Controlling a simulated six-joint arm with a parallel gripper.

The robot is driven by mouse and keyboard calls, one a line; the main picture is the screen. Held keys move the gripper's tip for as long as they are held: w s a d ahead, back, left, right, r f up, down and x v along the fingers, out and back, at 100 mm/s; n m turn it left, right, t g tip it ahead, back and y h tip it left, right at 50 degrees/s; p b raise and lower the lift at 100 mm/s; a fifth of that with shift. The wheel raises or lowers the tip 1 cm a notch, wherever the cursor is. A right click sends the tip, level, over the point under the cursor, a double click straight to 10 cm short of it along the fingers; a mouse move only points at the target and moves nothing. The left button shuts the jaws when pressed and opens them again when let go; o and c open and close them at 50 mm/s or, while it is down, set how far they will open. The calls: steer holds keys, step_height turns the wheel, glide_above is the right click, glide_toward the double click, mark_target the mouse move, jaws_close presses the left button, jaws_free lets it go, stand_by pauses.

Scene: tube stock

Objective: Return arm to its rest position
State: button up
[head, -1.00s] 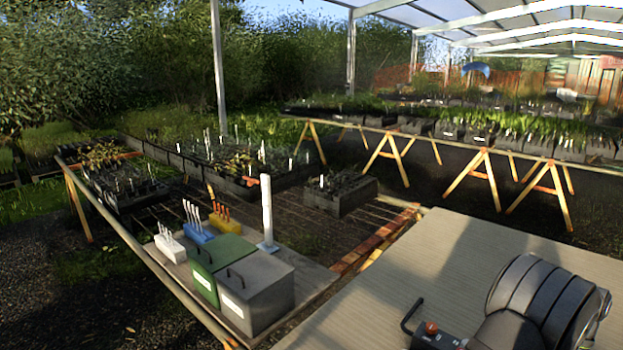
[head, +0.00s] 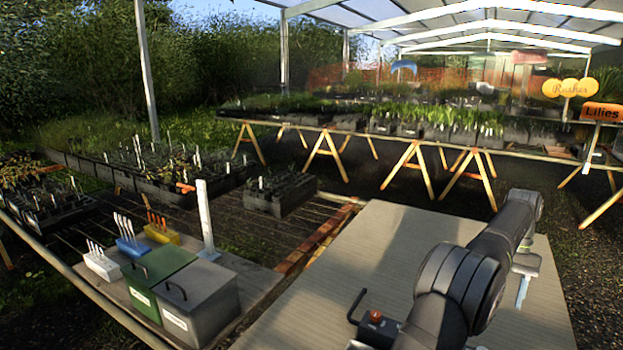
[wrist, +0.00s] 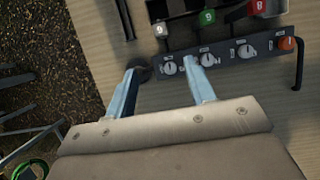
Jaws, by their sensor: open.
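My gripper (wrist: 162,68) is open and empty in the wrist view, its two pale blue fingers spread apart over the wooden table. The fingertips show close to the near edge of a dark control panel (wrist: 222,62); I cannot tell their height above it. In the head view my arm reaches over the right part of the table (head: 345,262), and one pale blue finger of my gripper (head: 522,290) shows below the wrist. The rest of the gripper is hidden there.
Grey (head: 197,305) and green (head: 158,277) lidded boxes and small racks stand at left. The table's middle is clear.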

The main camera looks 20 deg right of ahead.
steer(key=x, duration=1.6)
steer(key=shift+s+f, duration=0.1)
steer(key=shift+f, duration=0.2)
step_height(320, 180, up, 5)
steer(key=shift+s+r, duration=0.15)
steer(key=shift+r, duration=0.05)
steer(key=shift+s+d+f+n, duration=0.15)
steer(key=shift+s+n, duration=0.1)
steer(key=shift+s, duration=0.05)
steer(key=shift+s+d+f+n, duration=0.1)
steer(key=shift+s+d+n, duration=0.05)
steer(key=shift+s+n, duration=0.15)
